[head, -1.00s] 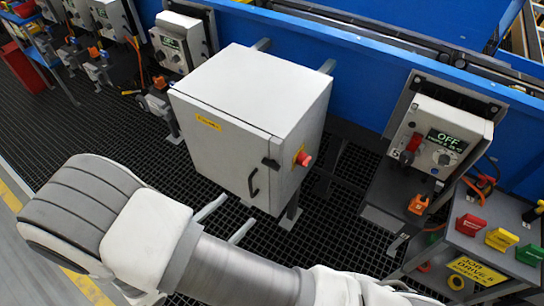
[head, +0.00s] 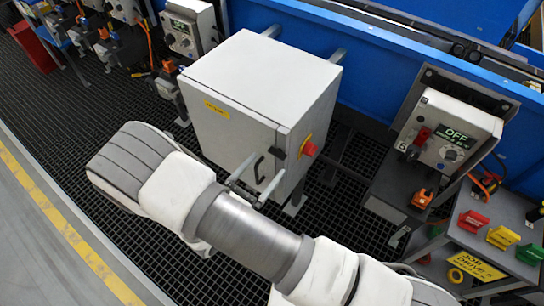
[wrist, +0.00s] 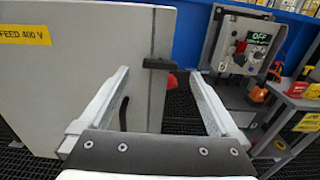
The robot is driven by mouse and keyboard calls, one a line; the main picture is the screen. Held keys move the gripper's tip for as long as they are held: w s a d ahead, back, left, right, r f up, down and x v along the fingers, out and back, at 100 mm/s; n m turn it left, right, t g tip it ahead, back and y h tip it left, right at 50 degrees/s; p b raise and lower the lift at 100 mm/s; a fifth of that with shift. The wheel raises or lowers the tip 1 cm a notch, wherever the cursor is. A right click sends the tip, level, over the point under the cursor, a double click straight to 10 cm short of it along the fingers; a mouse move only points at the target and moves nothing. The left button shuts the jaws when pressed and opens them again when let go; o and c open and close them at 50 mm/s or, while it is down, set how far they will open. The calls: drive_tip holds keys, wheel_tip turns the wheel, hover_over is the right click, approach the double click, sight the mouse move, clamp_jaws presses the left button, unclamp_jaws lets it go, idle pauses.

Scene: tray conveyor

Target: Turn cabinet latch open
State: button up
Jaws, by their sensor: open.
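The grey cabinet (head: 262,75) stands with its door (head: 222,128) shut. A dark latch (head: 278,153) sits at the door's right edge, and a curved black handle (head: 258,169) is lower on the door. In the wrist view the latch (wrist: 157,63) is a horizontal black bar, seen between my fingertips. My gripper (head: 269,164) is open and empty in front of the door, its fingers pointing at the latch area. It also shows in the wrist view (wrist: 160,72). I cannot tell whether the fingertips touch anything.
A red knob (head: 309,149) sticks out of the cabinet's right side, close to the latch. A control box (head: 447,130) reading OFF stands right. A grey cart (head: 500,250) with coloured blocks is at lower right. The blue conveyor wall (head: 370,75) runs behind.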

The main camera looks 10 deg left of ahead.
sight(277, 153)
drive_tip(key=shift+x, duration=2)
drive_tip(key=c, duration=1.4)
drive_tip(key=shift+o, duration=0.2)
